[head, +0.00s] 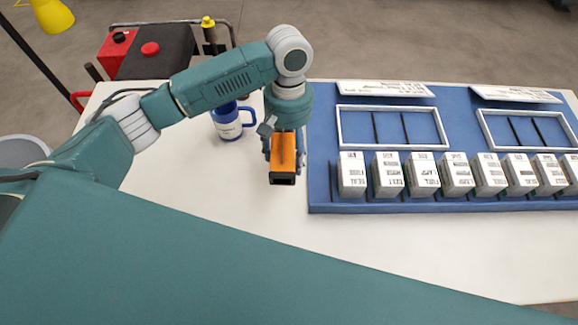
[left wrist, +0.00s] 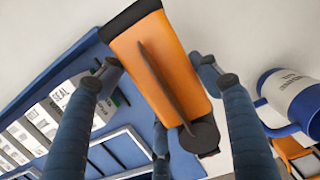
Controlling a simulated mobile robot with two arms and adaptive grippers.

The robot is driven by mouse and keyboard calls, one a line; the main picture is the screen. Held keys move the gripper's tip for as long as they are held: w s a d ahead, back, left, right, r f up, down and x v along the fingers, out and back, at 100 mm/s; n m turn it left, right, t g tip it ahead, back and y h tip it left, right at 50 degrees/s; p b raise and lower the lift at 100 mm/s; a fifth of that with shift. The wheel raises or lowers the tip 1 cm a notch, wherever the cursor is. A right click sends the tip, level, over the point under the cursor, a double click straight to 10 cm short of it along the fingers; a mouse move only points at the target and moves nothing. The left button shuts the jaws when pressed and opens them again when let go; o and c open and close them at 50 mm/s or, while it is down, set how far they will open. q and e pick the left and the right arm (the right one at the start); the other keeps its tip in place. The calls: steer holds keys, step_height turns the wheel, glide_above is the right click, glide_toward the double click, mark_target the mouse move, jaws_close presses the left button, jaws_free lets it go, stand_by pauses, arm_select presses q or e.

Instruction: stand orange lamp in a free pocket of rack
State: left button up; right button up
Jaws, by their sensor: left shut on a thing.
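The orange lamp (head: 283,155) is a block-shaped body with dark ends. My left gripper (head: 284,142) is shut on it and holds it over the white table, just left of the blue board. In the left wrist view the lamp (left wrist: 165,65) sits between the two fingers, with a dark strip along its face and a round dark knob at one end. I cannot tell its height above the table. My right gripper is out of view.
A blue-and-white mug (head: 229,124) stands just left of the gripper. The blue board (head: 322,190) bears a row of white labelled boxes (head: 388,175) and two white divided frames (head: 390,110). The front table strip is clear. A red-and-black cart (head: 150,50) stands behind.

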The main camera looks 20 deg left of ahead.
arm_select(q)
steer(key=shift+f, duration=3.85)
steer(key=shift+f, duration=0.1)
steer(key=o, duration=1.7)
steer(key=shift+c, duration=0.2)
